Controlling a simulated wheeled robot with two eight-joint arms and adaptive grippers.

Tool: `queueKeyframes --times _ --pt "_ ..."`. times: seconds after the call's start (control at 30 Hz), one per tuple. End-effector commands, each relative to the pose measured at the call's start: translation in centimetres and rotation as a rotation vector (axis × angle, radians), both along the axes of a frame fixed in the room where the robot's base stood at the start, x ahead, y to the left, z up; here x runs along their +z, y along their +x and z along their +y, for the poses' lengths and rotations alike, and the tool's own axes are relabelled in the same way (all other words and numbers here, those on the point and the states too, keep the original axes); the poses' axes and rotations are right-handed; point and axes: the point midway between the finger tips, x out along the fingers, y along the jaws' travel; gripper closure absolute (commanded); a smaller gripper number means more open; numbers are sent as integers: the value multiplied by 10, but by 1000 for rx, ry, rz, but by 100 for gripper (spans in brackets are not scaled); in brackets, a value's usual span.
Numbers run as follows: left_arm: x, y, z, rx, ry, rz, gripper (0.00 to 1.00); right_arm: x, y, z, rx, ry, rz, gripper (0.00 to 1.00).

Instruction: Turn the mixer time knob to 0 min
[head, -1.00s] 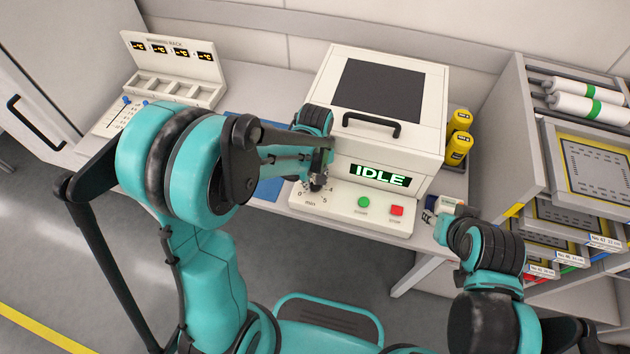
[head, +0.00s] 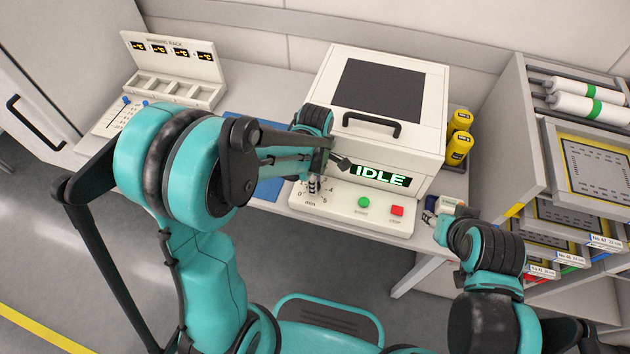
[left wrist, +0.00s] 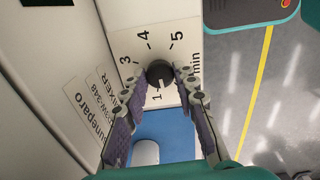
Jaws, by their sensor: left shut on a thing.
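The mixer (head: 400,115) is a white box with a dark lid panel, a black handle and a green IDLE display. Its time knob (left wrist: 159,73) is small, round and black, on a white dial marked 1, 3, 4, 5 and min in the left wrist view. The 0 and 2 are hidden there; the head view shows 0 and 5. My left gripper (left wrist: 158,86) is shut on the knob, one finger on each side. I cannot read the knob's pointer surely. My right gripper (head: 430,214) is right of the mixer's front, its fingers too small to read.
Green and red buttons (head: 364,202) sit right of the dial. Yellow bottles (head: 458,148) stand right of the mixer. A white rack (head: 172,72) stands at the back left. A shelf with trays and rolls (head: 585,100) borders the right.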

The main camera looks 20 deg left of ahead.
Motion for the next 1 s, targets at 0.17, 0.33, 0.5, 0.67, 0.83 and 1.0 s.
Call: queueKeyframes --times 0.17,0.33,0.5,0.67,0.83,1.0 --pt "0 0 0 161 0 0 100 0 0 0 0 0 0 60" --pt "0 0 0 303 0 0 100 -1 0 0 0 0 0 60" --pt "0 0 0 415 0 0 100 -1 0 0 0 0 0 60" --pt "0 0 0 489 0 0 100 -1 0 0 0 0 0 60" --pt "0 0 0 535 0 0 100 -1 0 0 0 0 0 60" --pt "0 0 0 553 0 0 100 -1 0 0 0 0 0 60"
